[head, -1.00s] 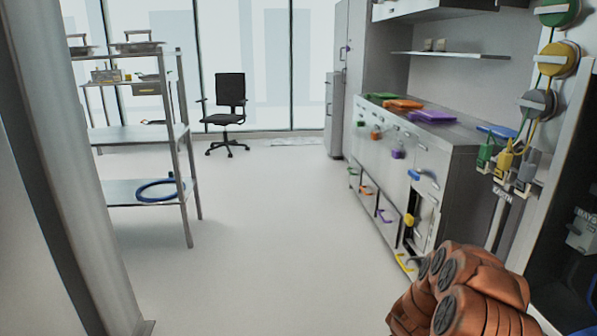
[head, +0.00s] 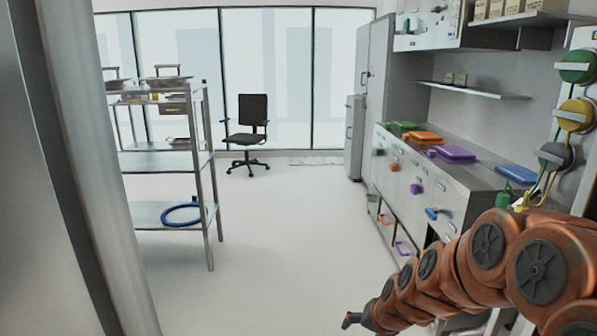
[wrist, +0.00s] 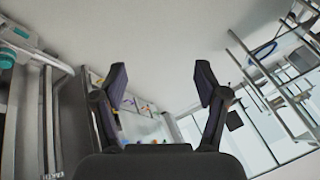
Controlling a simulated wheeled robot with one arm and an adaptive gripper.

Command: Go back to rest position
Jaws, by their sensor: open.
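My gripper (wrist: 160,88) is open and empty in the wrist view, its two dark fingers spread apart with bare floor and the room beyond them. In the head view my orange-brown arm stretches from the right edge towards the lower middle, and a dark part of my gripper (head: 352,320) shows at its end, low over the floor. The fingertips are not clear in the head view.
A steel counter (head: 480,178) with coloured lids runs along the right, partly behind my arm. A metal shelf rack (head: 165,163) with a blue ring (head: 182,222) stands left. An office chair (head: 247,135) is at the back. The middle floor is clear.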

